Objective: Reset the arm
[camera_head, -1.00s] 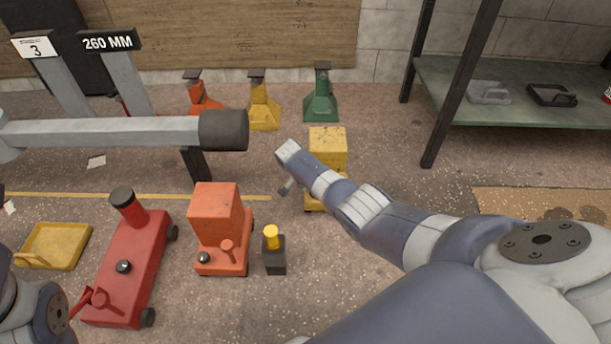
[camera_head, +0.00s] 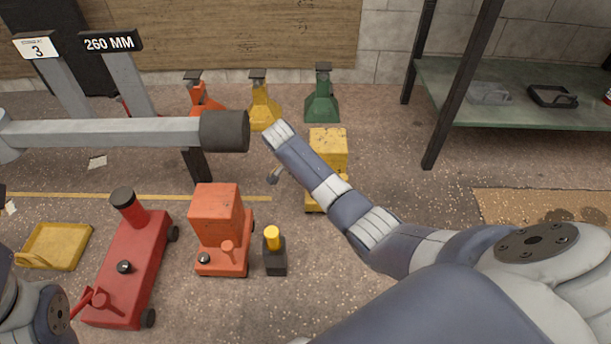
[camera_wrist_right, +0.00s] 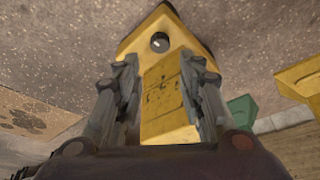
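My right arm reaches in from the lower right in the head view. Its wrist end is above and left of the yellow boxy jack (camera_head: 328,145), which it partly covers. The right gripper (camera_wrist_right: 160,62) shows in the wrist view with its two fingers apart. The yellow jack (camera_wrist_right: 163,95) shows beyond and between the fingers, with a dark round knob on it. I see no grip on it. The left arm shows only as a link at the lower left edge of the head view; the left gripper is out of view.
A grey beam (camera_head: 110,132) with a dark end crosses at the left, beside a "260 MM" sign (camera_head: 110,41). A red jack (camera_head: 130,265), an orange jack (camera_head: 218,225), a small black jack (camera_head: 275,257) and a yellow tray (camera_head: 57,246) are on the floor. Orange, yellow and green stands (camera_head: 322,104) are behind. A green shelf (camera_head: 520,110) is right.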

